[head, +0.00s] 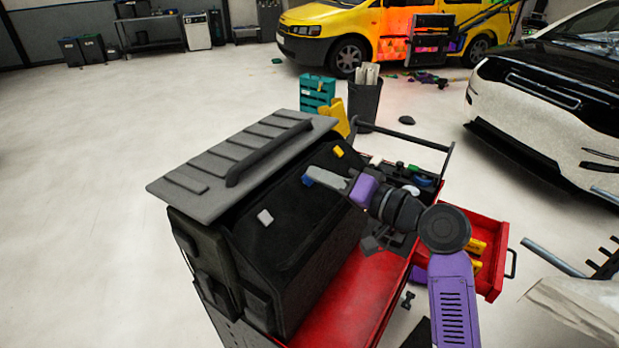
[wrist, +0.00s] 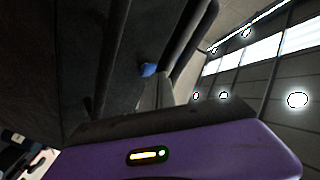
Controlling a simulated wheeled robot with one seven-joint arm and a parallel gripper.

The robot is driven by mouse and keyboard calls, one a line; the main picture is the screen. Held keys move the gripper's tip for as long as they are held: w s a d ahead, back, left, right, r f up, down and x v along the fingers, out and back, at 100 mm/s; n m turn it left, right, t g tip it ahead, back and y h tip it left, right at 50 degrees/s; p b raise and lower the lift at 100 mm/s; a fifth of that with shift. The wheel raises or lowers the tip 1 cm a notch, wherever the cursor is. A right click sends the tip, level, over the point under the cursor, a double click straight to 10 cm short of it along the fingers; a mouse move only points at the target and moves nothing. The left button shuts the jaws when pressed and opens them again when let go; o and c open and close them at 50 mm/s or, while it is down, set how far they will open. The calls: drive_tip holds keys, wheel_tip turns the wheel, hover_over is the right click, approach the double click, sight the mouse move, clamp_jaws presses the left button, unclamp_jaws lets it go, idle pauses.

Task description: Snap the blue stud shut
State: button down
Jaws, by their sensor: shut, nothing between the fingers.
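The blue stud (head: 307,181) sits on the sloping front face of a black bag (head: 290,240), under the edge of its grey ribbed flap (head: 215,165). My gripper (head: 316,174) is shut and empty, with its fingertips right at the blue stud. In the wrist view the blue stud (wrist: 149,69) shows just beyond the tips of my gripper (wrist: 158,80). I cannot tell whether the tips touch it, or whether the stud is snapped. A yellow stud (head: 338,152) and a white stud (head: 265,217) are on the same face.
The bag stands on a red tool cart (head: 350,300) with an open drawer (head: 485,255) at the right. Small tools lie behind my wrist on the cart. A dark bin (head: 364,103) and teal crates (head: 317,92) stand beyond. The floor at left is clear.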

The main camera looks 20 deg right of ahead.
drive_tip(key=shift+w+a+f+b, duration=0.2)
drive_tip(key=shift+w+f+b, duration=0.1)
drive_tip(key=shift+f, duration=0.1)
idle(0.7)
drive_tip(key=shift+r, duration=0.1)
drive_tip(key=shift+s+d+r+p, duration=0.4)
drive_tip(key=shift+s+r+p, duration=0.1)
drive_tip(key=shift+r+p, duration=0.15)
drive_tip(key=shift+s+d+r+p, duration=0.35)
drive_tip(key=shift+s+r+p, duration=0.1)
drive_tip(key=shift+r+p, duration=0.15)
drive_tip(key=shift+s+d+r+p, duration=0.3)
drive_tip(key=shift+s+r+p, duration=0.15)
drive_tip(key=shift+r, duration=0.2)
drive_tip(key=shift+s+d+r+p, duration=0.35)
drive_tip(key=shift+s+r+p, duration=0.05)
drive_tip(key=shift+r+p, duration=0.25)
